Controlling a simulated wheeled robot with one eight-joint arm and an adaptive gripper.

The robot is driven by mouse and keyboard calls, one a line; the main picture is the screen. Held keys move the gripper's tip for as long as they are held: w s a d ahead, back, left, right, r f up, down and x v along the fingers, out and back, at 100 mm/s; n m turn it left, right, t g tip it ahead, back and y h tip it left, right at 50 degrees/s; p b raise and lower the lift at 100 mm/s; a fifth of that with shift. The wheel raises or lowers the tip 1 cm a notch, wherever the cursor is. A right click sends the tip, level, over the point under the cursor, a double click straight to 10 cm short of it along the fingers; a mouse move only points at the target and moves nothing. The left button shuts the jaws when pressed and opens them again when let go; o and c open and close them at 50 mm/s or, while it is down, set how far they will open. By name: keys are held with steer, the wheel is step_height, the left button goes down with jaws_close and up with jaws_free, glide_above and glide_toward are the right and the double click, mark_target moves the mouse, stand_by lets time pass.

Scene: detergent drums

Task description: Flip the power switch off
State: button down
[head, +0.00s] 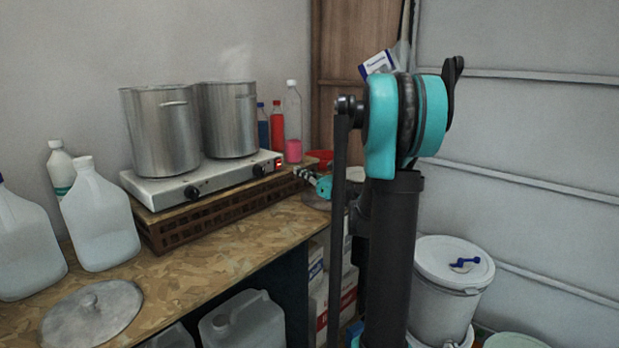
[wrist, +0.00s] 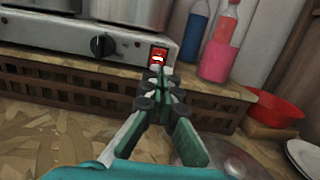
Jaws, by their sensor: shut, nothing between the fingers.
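The red power switch (head: 278,163) is on the right end of the front panel of a white double hot plate (head: 160,198). In the wrist view the switch (wrist: 158,56) is lit red, just beyond my fingertips. My gripper (wrist: 160,78) is shut and empty, its fingers pointing at the panel just below the switch. I cannot tell whether they touch it. In the head view my gripper (head: 300,173) is small and partly hidden near the right end of the hot plate.
Two steel pots (head: 163,135) stand on the hot plate, which rests on a brown slatted crate (head: 185,222). Bottles with blue and red liquid (wrist: 219,45) stand behind it. A red bowl (wrist: 272,108) and a round metal lid (wrist: 215,158) are to the right.

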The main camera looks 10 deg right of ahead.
mark_target(280, 161)
steer(key=x, duration=0.7)
steer(key=shift+w, duration=0.1)
steer(key=shift+a, duration=0.1)
steer(key=shift+r, duration=0.1)
steer(key=shift+w+a+r, duration=0.2)
steer(key=shift+w, duration=0.15)
steer(key=shift+s, duration=0.1)
